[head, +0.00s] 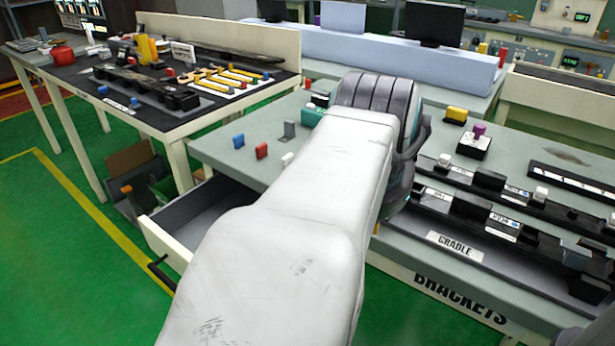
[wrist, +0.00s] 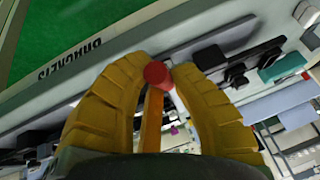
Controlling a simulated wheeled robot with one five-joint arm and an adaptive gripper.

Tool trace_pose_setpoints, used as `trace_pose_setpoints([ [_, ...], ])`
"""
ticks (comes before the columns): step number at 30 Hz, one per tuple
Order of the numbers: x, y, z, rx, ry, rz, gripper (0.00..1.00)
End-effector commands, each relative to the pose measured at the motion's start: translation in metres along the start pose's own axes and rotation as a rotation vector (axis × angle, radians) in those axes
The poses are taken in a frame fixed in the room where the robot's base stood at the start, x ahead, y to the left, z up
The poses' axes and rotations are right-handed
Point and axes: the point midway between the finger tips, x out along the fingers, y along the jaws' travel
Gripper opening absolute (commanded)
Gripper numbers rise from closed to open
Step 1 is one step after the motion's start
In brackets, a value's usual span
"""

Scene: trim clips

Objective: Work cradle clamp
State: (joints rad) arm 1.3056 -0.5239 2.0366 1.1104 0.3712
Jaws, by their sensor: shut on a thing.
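The cradle (head: 520,238) is a long dark fixture with several black blocks, lying along the front of the grey-green bench behind a "CRADLE" label (head: 455,247). My gripper (wrist: 158,72) shows in the wrist view, its two yellow fingers closed on a red round knob (wrist: 157,74). An orange bar (wrist: 153,115), apparently the clamp's lever, runs from the knob between the fingers. The dark cradle blocks show beyond the fingertips in the wrist view. In the head view my white arm hides the gripper, the knob and the left part of the cradle.
A second dark rail (head: 560,205) lies behind the cradle. An open drawer (head: 190,215) juts out at the bench's left. Small blue and red blocks (head: 262,151) stand on the bench top. Another bench (head: 150,110) is at far left; green floor lies between.

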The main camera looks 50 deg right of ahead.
Motion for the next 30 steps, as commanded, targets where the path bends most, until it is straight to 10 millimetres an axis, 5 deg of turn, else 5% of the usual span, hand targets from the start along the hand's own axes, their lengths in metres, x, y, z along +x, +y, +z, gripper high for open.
trace_pose_setpoints([
  [5, 0.001, 0.0, 0.0, 0.0, -0.002, 0.001, 0.0],
  [6, 0.001, 0.0, 0.0, 0.0, -0.002, 0.001, 0.2],
  [16, 0.001, 0.0, 0.0, 0.0, -0.001, 0.0, 0.5],
  [30, -0.013, 0.0, -0.001, 0.0, 0.003, -0.001, 0.51],
])
